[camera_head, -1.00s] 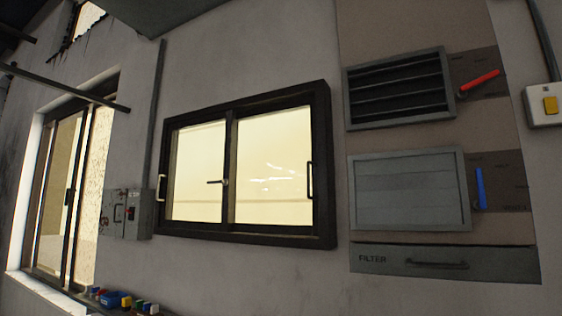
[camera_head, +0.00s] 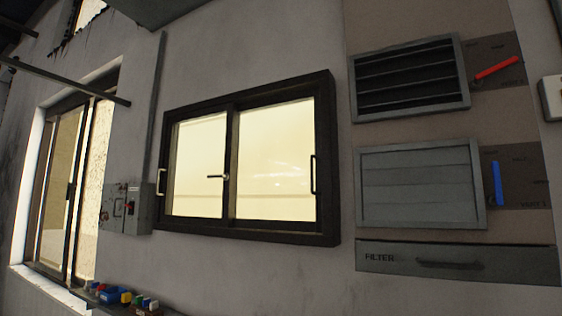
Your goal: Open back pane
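A dark-framed sliding window (camera_head: 245,104) is set in the grey wall at the middle of the view. Its left pane (camera_head: 198,165) and right pane (camera_head: 276,160) show pale yellow light, and both look shut in the frame. A light vertical handle (camera_head: 165,190) is on the left edge and a dark vertical handle (camera_head: 315,174) is on the right edge. A small latch (camera_head: 216,177) sits at the middle stile. I cannot tell from here which pane lies behind the other. Neither of my grippers is in view.
A louvred vent (camera_head: 411,77) with a red lever (camera_head: 497,68) is above a closed vent (camera_head: 418,186) with a blue lever (camera_head: 497,183). A FILTER drawer (camera_head: 450,262) is below. A grey switch box (camera_head: 127,208) and a tall window (camera_head: 75,190) are left. Small coloured items (camera_head: 125,297) lie low left.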

